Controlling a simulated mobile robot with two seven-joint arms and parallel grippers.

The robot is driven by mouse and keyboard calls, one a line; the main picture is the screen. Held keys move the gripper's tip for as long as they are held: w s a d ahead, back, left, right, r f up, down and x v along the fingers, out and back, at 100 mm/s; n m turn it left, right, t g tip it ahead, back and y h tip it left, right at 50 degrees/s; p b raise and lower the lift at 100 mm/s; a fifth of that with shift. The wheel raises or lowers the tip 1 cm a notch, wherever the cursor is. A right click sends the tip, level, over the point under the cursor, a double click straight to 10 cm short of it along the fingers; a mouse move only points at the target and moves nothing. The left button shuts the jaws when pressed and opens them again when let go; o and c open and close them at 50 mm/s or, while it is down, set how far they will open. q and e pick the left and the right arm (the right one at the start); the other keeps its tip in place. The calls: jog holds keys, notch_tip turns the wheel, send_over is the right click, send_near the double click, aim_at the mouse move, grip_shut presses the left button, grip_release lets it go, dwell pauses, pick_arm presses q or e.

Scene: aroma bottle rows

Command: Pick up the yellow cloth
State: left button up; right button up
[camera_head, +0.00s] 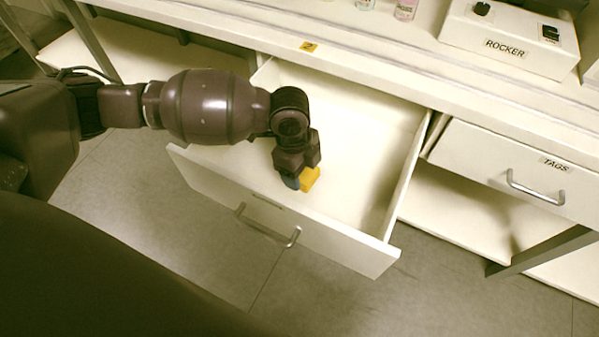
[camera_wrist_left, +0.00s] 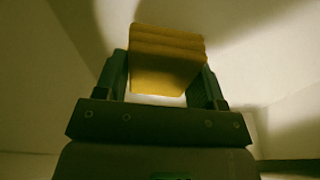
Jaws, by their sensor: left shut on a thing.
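The yellow cloth (camera_head: 310,179) is a small folded block inside the open drawer (camera_head: 377,192). My left gripper (camera_head: 297,181) reaches down into the drawer and is shut on the cloth. In the left wrist view the cloth (camera_wrist_left: 166,60) sits between the two fingers of my left gripper (camera_wrist_left: 165,88), with its layered edge facing away from the palm. I cannot tell whether the cloth touches the drawer floor. My right gripper is not in view.
The drawer front with its handle (camera_head: 268,228) stands out over the grey floor. A closed drawer labelled TAGS (camera_head: 520,175) is to the right. Above, the bench holds a white box labelled ROCKER (camera_head: 505,46) and a pink bottle (camera_head: 405,9). The rest of the drawer looks empty.

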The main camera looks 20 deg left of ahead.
pick_arm(q)
notch_tip(320, 180, up, 18)
jog(key=p, duration=0.5)
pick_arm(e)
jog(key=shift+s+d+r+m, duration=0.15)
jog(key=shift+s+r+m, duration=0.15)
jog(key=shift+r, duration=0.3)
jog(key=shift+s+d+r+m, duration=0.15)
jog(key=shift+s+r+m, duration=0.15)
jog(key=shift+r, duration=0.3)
